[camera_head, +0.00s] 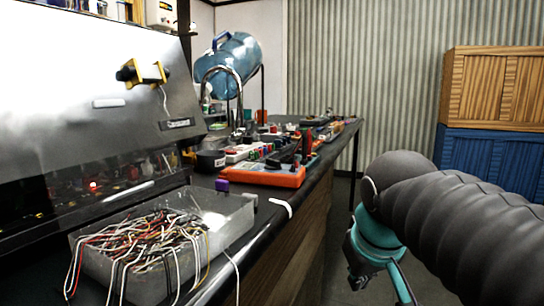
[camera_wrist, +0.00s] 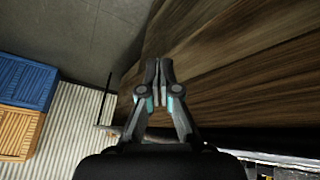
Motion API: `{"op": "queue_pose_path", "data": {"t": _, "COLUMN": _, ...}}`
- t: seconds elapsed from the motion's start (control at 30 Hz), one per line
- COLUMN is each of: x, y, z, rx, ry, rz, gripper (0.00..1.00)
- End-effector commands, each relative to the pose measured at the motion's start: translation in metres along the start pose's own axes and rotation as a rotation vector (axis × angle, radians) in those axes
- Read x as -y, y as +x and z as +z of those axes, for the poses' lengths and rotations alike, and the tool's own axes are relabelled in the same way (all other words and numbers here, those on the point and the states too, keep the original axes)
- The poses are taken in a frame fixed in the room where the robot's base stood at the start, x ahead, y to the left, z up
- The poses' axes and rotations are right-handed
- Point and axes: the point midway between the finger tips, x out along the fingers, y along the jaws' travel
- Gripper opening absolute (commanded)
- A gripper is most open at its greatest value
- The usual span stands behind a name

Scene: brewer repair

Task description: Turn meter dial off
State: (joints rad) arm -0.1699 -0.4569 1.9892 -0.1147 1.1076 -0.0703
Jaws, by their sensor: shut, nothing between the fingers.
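An orange multimeter (camera_head: 270,174) lies on the dark workbench (camera_head: 262,212), right of the middle of its length in the head view. Its dial is too small to make out, and I cannot tell its setting. My gripper (camera_wrist: 160,70) is shut and empty in the wrist view, with its two fingers together. In the head view my arm hangs off the right side of the bench, apart from the meter. The wrist view faces the bench's wooden side (camera_wrist: 235,75) and the floor; the meter does not show there.
A clear bin (camera_head: 235,218) full of wires stands on the near bench, with a purple piece by its rim. Tools and small parts crowd the bench beyond the meter. Wooden (camera_head: 495,85) and blue crates are at right. Floor beside the bench is free.

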Motion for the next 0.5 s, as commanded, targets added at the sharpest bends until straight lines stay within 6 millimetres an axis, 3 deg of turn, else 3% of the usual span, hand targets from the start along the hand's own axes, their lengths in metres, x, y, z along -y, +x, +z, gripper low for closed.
{"op": "queue_pose_path", "data": {"t": 0.03, "x": 0.002, "y": -0.011, "z": -0.029, "rx": -0.005, "ry": -0.040, "rz": 0.004, "gripper": 0.00}}
{"op": "queue_pose_path", "data": {"t": 0.2, "x": 0.016, "y": -0.043, "z": -0.109, "rx": -0.021, "ry": -0.157, "rz": 0.027, "gripper": 0.00}}
{"op": "queue_pose_path", "data": {"t": 0.5, "x": 0.067, "y": -0.088, "z": -0.225, "rx": -0.059, "ry": -0.329, "rz": 0.067, "gripper": 0.00}}
